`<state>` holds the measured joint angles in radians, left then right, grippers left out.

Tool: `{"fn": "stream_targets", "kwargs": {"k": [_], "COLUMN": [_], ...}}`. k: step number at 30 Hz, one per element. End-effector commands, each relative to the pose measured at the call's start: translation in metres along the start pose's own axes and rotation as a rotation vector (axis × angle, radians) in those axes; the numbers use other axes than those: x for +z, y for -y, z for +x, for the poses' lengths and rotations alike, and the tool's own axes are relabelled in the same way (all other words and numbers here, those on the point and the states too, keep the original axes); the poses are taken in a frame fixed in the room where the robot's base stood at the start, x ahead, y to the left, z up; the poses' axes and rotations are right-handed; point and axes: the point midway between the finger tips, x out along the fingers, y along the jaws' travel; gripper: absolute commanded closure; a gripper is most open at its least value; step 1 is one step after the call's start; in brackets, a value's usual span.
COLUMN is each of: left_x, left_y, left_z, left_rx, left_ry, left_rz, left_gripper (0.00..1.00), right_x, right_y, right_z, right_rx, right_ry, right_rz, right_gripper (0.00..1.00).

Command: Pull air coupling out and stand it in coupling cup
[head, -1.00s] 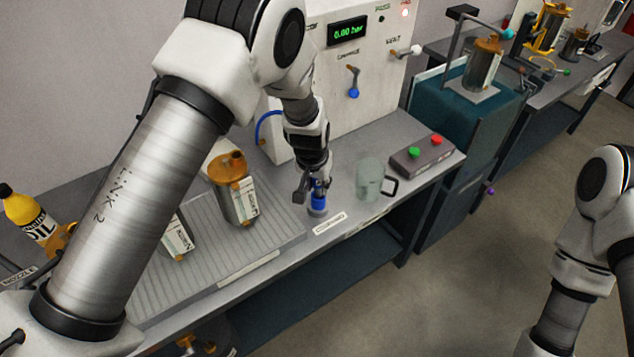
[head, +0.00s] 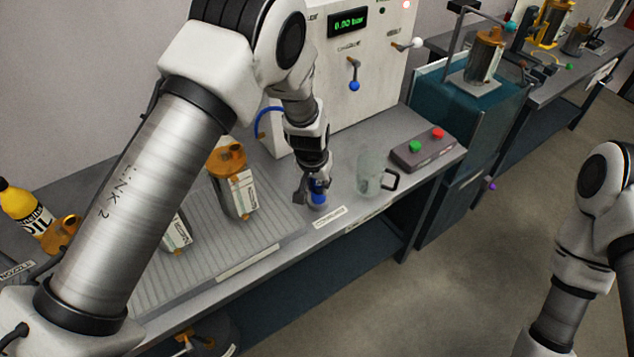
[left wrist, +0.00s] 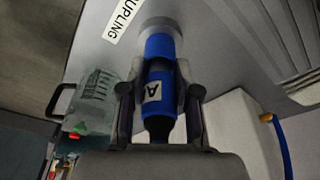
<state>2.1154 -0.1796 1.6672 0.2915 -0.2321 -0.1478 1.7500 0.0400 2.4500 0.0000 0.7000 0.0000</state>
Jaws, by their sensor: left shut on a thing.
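The air coupling (head: 318,189) is a blue cylinder. In the left wrist view the coupling (left wrist: 160,92) has a white label with an "A" and a dark end near the palm. My left gripper (head: 314,190) is shut on it, with one finger on each side of it in the left wrist view (left wrist: 160,88). The coupling's far end meets the small grey coupling cup (head: 318,204) at the bench front, behind the "COUPLING" label. The cup (left wrist: 160,27) partly hides that end; how deep it sits I cannot tell. My right gripper is out of view.
A clear mug (head: 369,174) stands just right of the cup. A button box (head: 423,150) is farther right. The white panel (head: 362,85) with a blue hose (head: 262,121) rises behind. A metal pump (head: 233,182) stands on the ribbed tray (head: 205,250) to the left.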

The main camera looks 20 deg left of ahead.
Motion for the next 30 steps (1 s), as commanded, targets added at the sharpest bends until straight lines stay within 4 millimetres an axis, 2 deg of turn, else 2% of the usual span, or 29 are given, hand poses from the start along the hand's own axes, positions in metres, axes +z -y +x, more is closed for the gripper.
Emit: {"fn": "stream_targets", "kwargs": {"k": [3,4,6,14,18,20,30], "left_x": [0.001,0.001,0.001,0.001,0.0,0.0,0.0], "left_y": [0.0,0.0,0.0,0.0,0.0,0.0,0.0], "left_z": [0.004,0.003,0.003,0.003,-0.005,-0.015,-0.097], "left_rx": [0.0,0.0,0.0,0.0,0.0,0.0,-0.001], "left_ry": [0.0,0.0,0.0,0.0,-0.001,-0.002,-0.003], "left_rz": [0.0,0.0,0.0,0.0,0.0,0.0,0.001], "left_gripper": [1.0,0.62,0.39,0.39,0.39,0.39,0.39], "right_x": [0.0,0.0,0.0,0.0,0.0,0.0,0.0], "right_y": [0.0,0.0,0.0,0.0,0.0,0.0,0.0], "right_z": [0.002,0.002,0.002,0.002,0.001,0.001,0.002], "right_rx": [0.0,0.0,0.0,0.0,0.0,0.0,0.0], "right_ry": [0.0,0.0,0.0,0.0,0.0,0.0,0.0], "right_rz": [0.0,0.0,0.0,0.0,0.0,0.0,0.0], "right_gripper": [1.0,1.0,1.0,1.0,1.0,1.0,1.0]}}
